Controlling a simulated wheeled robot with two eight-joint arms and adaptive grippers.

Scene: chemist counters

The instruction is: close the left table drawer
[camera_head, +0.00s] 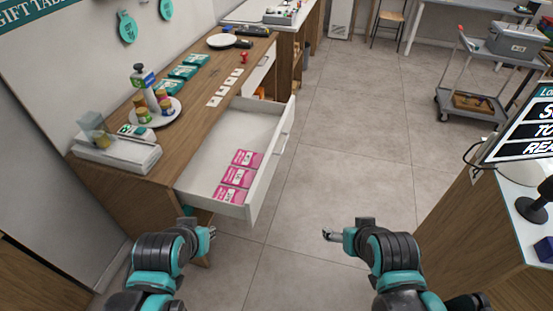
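The left table (187,115) is a wooden counter along the left wall. Its white drawer (262,121) is pulled far out over the floor, with several pink-and-white packets (236,177) in its near end. A handle shows on the drawer's white front (279,146). My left gripper (212,232) is below and in front of the drawer's near corner, apart from it in the picture. My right gripper (326,235) is over the bare floor to the right of the drawer. Both grippers look small and nothing is seen in them; the finger gaps are unclear.
A trolley (471,92) is far right. A counter with a sign (521,130) is at right. The middle floor is clear.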

